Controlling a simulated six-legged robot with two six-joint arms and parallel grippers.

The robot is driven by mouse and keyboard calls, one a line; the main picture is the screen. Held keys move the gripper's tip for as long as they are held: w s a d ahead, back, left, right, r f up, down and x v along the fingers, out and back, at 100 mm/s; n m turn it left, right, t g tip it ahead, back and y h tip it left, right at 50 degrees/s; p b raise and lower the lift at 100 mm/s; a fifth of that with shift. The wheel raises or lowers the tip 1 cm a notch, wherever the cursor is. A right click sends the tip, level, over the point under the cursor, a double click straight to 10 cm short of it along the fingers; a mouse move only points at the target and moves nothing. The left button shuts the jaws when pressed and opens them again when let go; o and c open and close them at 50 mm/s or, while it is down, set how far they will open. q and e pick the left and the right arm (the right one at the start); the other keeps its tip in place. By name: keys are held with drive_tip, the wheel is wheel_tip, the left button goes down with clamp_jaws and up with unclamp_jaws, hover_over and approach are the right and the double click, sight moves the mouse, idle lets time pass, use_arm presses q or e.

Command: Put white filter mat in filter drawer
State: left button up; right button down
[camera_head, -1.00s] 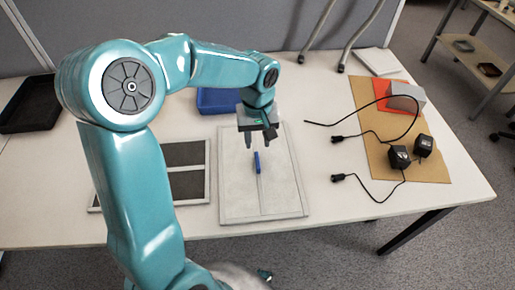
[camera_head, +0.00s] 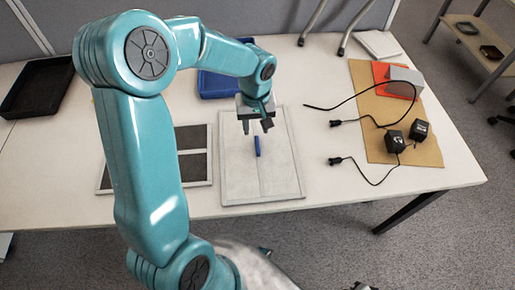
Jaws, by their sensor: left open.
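A pale, flat rectangular panel (camera_head: 232,178) with a raised rim lies on the table at the middle of the view. It has a lengthwise centre strip and a small upright blue piece (camera_head: 257,146) on it. To its left lies a light frame (camera_head: 208,132) with dark rectangular fields, partly hidden by my arm. I cannot tell for sure which is the filter mat and which the drawer. My left gripper (camera_head: 257,127) is open and empty, pointing down over the panel's far half, just beyond the blue piece and apart from it.
A blue tray (camera_head: 215,86) stands behind my arm. A black tray (camera_head: 38,88) is at far left. At right, a brown board (camera_head: 368,102) holds a red sheet, a grey block and black adapters (camera_head: 419,130) with cables. The table between panel and cables is clear.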

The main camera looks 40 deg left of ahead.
sight(258, 143)
use_arm(q)
drive_tip(key=f, duration=0.6)
drive_tip(key=shift+s+d+f, duration=0.1)
drive_tip(key=shift+d+f, duration=0.3)
clamp_jaws()
